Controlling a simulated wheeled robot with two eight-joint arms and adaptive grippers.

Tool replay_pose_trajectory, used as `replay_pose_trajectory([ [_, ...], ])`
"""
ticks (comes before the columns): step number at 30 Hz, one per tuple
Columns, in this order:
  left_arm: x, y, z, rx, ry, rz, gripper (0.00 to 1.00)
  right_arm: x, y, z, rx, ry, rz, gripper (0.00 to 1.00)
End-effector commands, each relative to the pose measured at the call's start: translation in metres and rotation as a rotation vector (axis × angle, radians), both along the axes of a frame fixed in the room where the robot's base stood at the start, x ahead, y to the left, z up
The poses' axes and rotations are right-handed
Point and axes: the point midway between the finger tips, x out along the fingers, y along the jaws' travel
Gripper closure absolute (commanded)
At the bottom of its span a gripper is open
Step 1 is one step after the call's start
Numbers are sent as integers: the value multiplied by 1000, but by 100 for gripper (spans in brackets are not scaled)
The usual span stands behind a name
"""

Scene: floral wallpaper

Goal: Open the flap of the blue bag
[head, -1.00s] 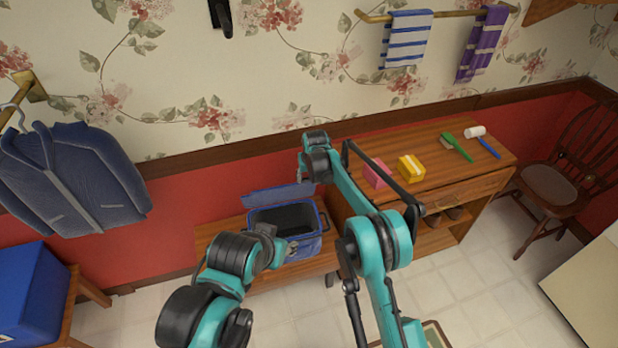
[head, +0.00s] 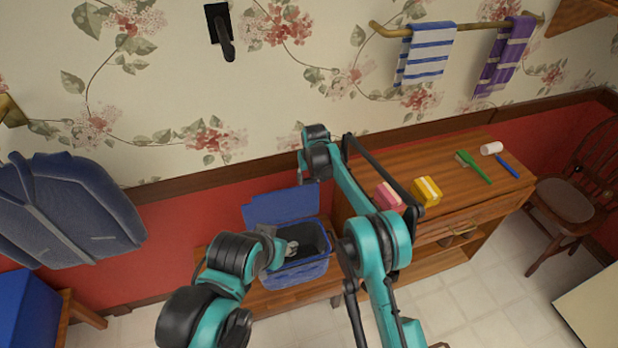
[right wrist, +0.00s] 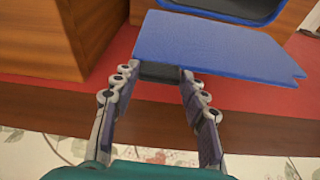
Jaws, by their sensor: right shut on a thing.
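The blue bag (head: 295,274) sits on a low wooden bench, its dark inside visible from above. Its blue flap (head: 282,207) stands raised at the back of the opening, towards the red wall. In the right wrist view the flap (right wrist: 215,45) spreads out beyond the fingertips. My right gripper (right wrist: 158,72) is shut on the flap's edge; in the head view it is mostly hidden behind its own wrist. Something small and grey shows at the bag's opening.
A wooden cabinet (head: 400,150) stands right of the bag, with a pink block (head: 389,196), a yellow block (head: 426,191) and a green brush (head: 474,168) on top. A blue jacket (head: 70,210) hangs left. A blue box (head: 28,310) is at lower left.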

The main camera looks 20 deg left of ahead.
Motion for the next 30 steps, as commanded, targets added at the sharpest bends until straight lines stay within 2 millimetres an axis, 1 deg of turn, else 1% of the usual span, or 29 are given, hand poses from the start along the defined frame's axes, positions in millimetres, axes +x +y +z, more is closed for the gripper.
replay_pose_trajectory([
  [9,0,0,0,0,0,0,60,0,0,1,1,-2,-1,66],
  [10,0,0,0,0,0,0,60,0,0,1,1,-2,-1,49],
  [11,0,0,0,0,0,0,60,0,0,1,1,-2,-1,41],
  [12,0,0,0,0,0,0,60,0,0,1,1,-2,-1,36],
  [20,0,0,0,0,0,0,60,0,0,1,0,-1,0,36],
  [23,0,0,0,0,0,0,60,-1,0,5,0,-1,0,36],
  [26,0,0,0,0,0,0,60,-4,-2,18,0,-1,0,36],
  [30,0,0,0,0,0,0,60,-11,-6,46,0,-1,0,36],
])
